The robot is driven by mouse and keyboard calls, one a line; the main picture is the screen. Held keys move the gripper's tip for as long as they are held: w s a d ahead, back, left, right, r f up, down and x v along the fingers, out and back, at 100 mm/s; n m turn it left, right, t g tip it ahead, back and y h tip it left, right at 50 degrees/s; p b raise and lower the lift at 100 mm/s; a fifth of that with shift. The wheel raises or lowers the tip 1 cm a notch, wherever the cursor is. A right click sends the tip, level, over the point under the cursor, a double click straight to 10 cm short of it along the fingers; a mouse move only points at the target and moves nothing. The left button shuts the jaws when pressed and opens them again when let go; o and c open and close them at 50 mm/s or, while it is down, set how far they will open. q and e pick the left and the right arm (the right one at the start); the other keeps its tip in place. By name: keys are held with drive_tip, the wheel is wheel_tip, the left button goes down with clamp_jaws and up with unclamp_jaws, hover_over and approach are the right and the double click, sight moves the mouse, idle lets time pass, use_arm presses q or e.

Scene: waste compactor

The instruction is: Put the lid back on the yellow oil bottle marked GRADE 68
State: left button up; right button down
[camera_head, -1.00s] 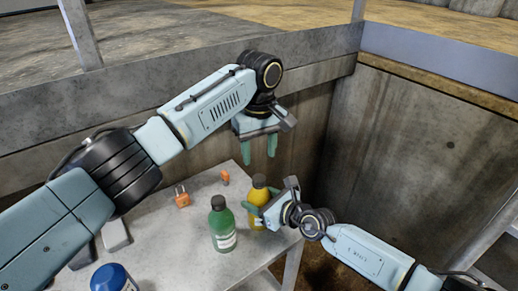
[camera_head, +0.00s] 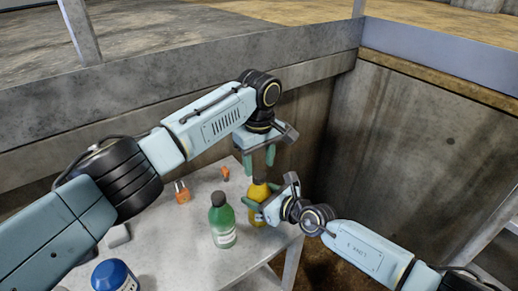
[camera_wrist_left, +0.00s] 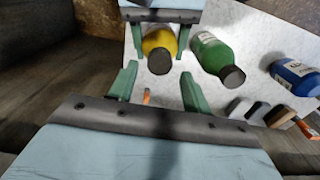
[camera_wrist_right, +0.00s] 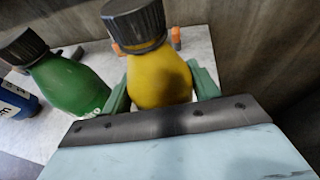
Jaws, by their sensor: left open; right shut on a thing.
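The yellow bottle (camera_head: 260,192) stands upright near the right edge of the table. My right gripper (camera_wrist_right: 160,92) is shut around its body; the bottle shows large in the right wrist view (camera_wrist_right: 158,75). A black ribbed lid (camera_wrist_right: 137,22) sits on its neck; I cannot tell whether it is screwed tight. The lid also shows in the left wrist view (camera_wrist_left: 159,62). The GRADE 68 marking is not readable. My left gripper (camera_head: 260,160) is open and empty, pointing down just above the bottle's top.
A green bottle (camera_head: 222,222) with a dark cap stands close to the left of the yellow one. A blue bottle (camera_head: 112,277), an orange padlock (camera_head: 182,191) and a small orange object (camera_head: 225,172) are on the table (camera_head: 170,240). A concrete wall (camera_head: 400,160) rises behind.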

sight(259, 174)
use_arm(q)
drive_tip(key=shift+f, duration=1.55)
